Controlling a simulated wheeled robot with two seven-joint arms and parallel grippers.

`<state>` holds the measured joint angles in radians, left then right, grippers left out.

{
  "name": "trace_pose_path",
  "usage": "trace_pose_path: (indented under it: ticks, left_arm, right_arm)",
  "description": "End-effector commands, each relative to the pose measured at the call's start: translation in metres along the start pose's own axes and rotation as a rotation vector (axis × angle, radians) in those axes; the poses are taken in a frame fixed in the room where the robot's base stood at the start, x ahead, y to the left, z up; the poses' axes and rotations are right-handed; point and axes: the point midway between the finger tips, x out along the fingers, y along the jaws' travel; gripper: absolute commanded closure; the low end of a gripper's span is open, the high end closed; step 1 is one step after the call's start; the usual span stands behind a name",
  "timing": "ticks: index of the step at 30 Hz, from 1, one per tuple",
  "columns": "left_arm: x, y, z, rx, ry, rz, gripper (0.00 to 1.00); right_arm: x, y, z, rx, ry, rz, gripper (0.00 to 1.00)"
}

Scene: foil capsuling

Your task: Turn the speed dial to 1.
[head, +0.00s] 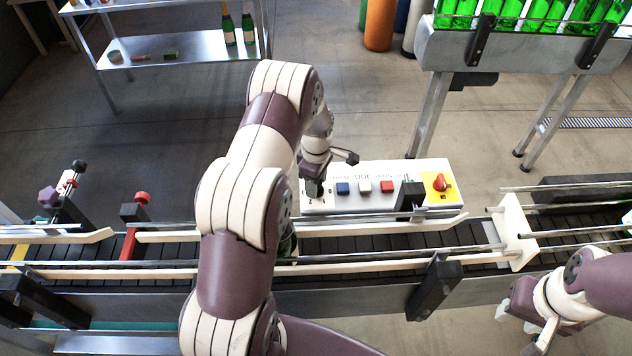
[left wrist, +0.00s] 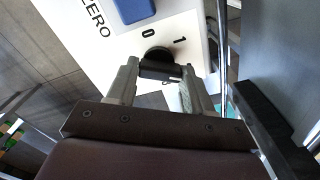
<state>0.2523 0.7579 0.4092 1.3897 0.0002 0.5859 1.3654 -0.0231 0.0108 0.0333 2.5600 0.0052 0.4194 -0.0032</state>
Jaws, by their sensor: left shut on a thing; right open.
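The control box (head: 340,175) stands behind the conveyor with its left end under my left gripper (head: 330,170). In the left wrist view the speed dial (left wrist: 157,53) is a dark round knob on the white panel, with the marks 0 and 1 printed beyond it. My left gripper (left wrist: 159,72) is shut on the dial, one finger on each side. Which mark the dial points to cannot be told, as the fingers cover part of it. In the head view the gripper hides the dial. My right gripper (head: 530,318) is open at the lower right, away from the box.
Blue (head: 342,188), white and red buttons sit right of the dial, then a red knob (head: 439,183) on yellow. The conveyor (head: 370,244) with rails and black clamps (head: 433,285) runs in front. Green bottles (head: 510,10) stand at the back right.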

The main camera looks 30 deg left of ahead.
Motion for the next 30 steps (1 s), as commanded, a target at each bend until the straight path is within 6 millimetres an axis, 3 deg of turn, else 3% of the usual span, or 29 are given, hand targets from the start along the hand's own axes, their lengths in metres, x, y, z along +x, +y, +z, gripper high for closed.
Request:
trace_pose_path:
  ticks: [30]
  left_arm:
    - [-0.0023,0.0032,0.0010,-0.883,-0.002,0.008,0.79]
  right_arm:
    - [0.0114,0.0000,0.0013,0.000,0.000,0.000,0.57]
